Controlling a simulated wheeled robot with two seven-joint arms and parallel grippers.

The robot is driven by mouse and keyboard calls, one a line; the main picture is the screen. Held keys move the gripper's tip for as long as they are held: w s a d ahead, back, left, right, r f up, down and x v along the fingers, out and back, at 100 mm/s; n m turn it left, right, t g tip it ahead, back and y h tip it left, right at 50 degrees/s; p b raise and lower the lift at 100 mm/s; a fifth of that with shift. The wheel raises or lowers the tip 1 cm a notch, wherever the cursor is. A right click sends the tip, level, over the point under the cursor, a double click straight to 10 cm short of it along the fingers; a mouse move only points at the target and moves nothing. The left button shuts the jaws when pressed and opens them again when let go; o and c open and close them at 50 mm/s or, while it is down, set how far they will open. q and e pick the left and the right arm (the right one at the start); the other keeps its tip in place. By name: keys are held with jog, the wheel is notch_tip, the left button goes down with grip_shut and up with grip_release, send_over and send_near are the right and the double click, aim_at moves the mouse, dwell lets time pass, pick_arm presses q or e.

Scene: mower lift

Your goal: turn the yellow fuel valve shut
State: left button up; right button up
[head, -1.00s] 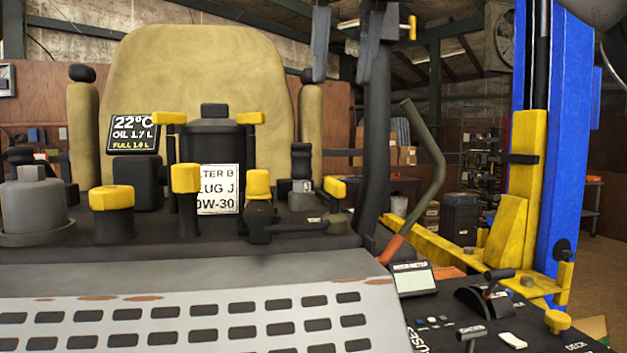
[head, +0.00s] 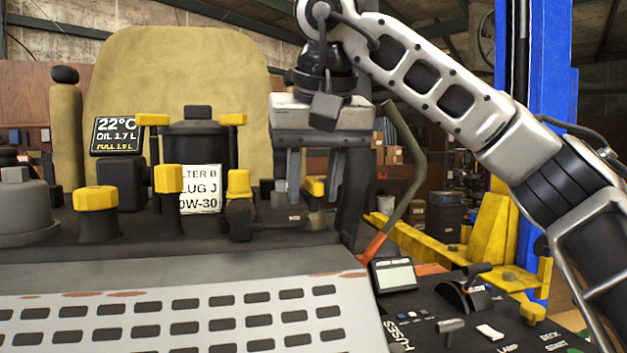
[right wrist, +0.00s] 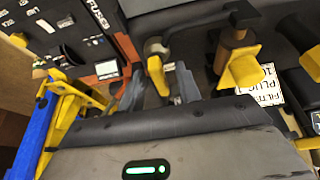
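The yellow fuel valve appears to be the yellow lever (head: 314,187) beside a small grey round body at the back right of the black deck. In the right wrist view the yellow lever (right wrist: 157,76) shows between the fingers, next to the grey body (right wrist: 154,47). My right gripper (head: 314,190) points down over it, fingers apart and with nothing visibly clamped. The right gripper's fingers also show in the right wrist view (right wrist: 159,86); contact cannot be told. My left gripper is not in view.
A yellow-topped knob (head: 238,183) with a black rod stands just left of the lever. More yellow caps (head: 96,198) stand farther left. A dark post and an olive bent handle (head: 407,150) rise to the right. A control panel (head: 470,310) lies front right.

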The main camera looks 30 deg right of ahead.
grip_shut()
jog(key=shift+m, duration=0.3)
jog(key=m, duration=0.2)
jog(key=m+h, duration=0.1)
jog(key=m, duration=0.1)
jog(key=shift+g+h, duration=0.3)
jog(key=shift+g, duration=0.1)
jog(key=m+g+h, duration=0.1)
jog(key=m, duration=0.3)
jog(key=m+g, duration=0.1)
jog(key=m, duration=0.1)
jog(key=m+g, duration=0.1)
jog(key=m, duration=0.2)
jog(key=shift+h, duration=0.4)
jog(key=m+g, duration=0.1)
jog(key=m, duration=0.3)
jog(key=shift+g, duration=0.3)
jog(key=shift+m, duration=0.3)
